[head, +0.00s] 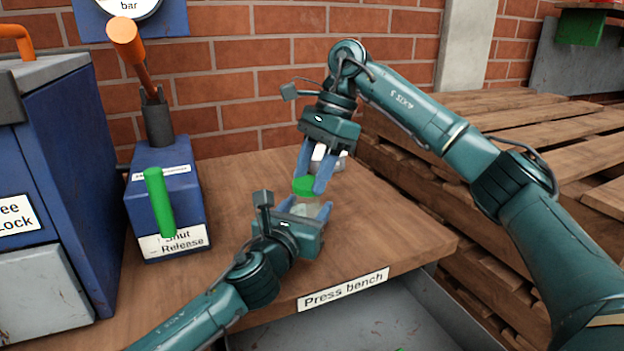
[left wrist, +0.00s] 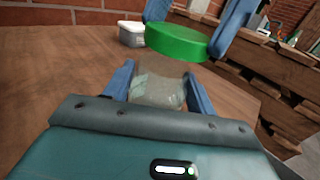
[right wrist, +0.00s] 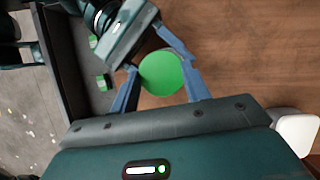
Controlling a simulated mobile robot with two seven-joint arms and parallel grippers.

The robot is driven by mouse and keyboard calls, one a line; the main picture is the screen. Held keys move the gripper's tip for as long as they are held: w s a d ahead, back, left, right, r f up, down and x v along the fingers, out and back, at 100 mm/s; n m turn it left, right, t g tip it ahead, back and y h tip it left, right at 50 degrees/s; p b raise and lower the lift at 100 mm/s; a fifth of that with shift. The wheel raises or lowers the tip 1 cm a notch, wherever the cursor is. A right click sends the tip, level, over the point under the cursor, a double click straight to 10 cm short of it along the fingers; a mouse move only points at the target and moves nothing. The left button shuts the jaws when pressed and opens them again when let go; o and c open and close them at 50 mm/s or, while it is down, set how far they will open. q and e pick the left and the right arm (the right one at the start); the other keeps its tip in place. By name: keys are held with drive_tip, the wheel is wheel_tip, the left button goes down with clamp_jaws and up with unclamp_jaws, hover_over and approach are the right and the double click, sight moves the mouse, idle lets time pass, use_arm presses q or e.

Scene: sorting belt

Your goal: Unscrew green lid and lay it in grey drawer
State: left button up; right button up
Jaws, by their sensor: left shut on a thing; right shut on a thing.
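The green lid (head: 305,186) is a flat round disc between the fingers of my right gripper (head: 311,181), which is shut on it. It also shows in the left wrist view (left wrist: 178,43) and the right wrist view (right wrist: 161,74). My left gripper (head: 306,211) is shut on a clear jar (left wrist: 158,90) standing over the bench. The lid is above the jar's mouth, and a narrow gap seems to show between them. The grey drawer (head: 400,312) is open below the bench's front edge; the right wrist view shows its dark wall (right wrist: 62,62) and green pieces inside.
A white container (head: 327,157) stands on the wooden bench (head: 385,230) behind the grippers. A blue box with a green lever (head: 160,203) and an orange-tipped lever (head: 127,38) stands left. Wooden pallets (head: 560,125) are stacked at the right.

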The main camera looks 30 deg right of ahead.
sight(312, 181)
use_arm(q)
drive_tip(key=shift+s+d, duration=0.1)
drive_tip(key=shift+s, duration=0.05)
use_arm(e)
drive_tip(key=shift+r, duration=2.2)
use_arm(q)
drive_tip(key=o, duration=1.5)
drive_tip(key=shift+c, duration=0.2)
drive_tip(key=v, duration=1.1)
drive_tip(key=shift+s+a, duration=0.25)
drive_tip(key=shift+a, duration=0.05)
drive_tip(key=shift+s+a, duration=0.1)
